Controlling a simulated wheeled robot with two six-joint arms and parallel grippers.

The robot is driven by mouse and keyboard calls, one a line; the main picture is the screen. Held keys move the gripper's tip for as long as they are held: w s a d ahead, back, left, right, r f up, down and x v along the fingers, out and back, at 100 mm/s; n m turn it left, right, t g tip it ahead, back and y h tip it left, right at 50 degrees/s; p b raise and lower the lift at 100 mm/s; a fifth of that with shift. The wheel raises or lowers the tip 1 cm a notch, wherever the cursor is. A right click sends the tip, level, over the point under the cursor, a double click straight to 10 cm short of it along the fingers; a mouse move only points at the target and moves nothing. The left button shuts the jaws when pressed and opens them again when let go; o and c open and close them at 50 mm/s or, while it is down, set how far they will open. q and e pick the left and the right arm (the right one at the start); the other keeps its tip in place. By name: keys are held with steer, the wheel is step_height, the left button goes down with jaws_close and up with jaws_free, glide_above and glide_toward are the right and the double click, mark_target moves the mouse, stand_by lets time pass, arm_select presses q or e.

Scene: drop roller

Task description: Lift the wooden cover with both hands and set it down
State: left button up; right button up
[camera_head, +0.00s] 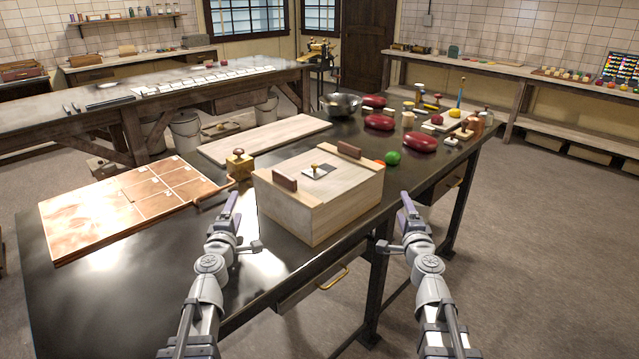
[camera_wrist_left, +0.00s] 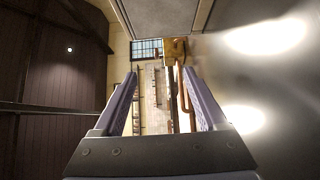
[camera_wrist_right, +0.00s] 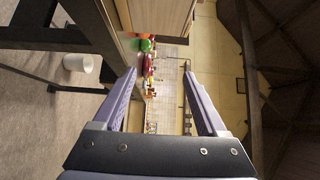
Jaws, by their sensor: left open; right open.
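The wooden cover (camera_head: 320,178) is a pale lid lying flat on a pale wooden box (camera_head: 318,216) on the dark table. It carries two dark brown upright handles, one near the left front (camera_head: 285,181) and one at the back right (camera_head: 349,149). A small brass knob on a plate (camera_head: 317,169) sits between them. My left gripper (camera_head: 242,220) is open and empty, left of the box's front. My right gripper (camera_head: 393,222) is open and empty, right of the box. Both are apart from the handles. Their open fingers also show in the left wrist view (camera_wrist_left: 160,80) and right wrist view (camera_wrist_right: 159,78).
A copper-coloured panel (camera_head: 130,200) and a brass block with a knob (camera_head: 239,165) lie left of the box. A pale board (camera_head: 265,138) is behind it. Red and green balls (camera_head: 392,158), red oval objects (camera_head: 418,141) and a metal bowl (camera_head: 340,104) stand behind right.

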arm_select(q)
steer(key=w, duration=1.3)
steer(key=shift+w, duration=0.1)
steer(key=shift+d, duration=0.35)
arm_select(e)
steer(key=w, duration=1.3)
steer(key=shift+w+a, duration=0.15)
steer(key=shift+a, duration=0.2)
arm_select(q)
steer(key=shift+d, duration=0.45)
arm_select(e)
steer(key=shift+a, duration=0.45)
steer(key=shift+a, duration=0.1)
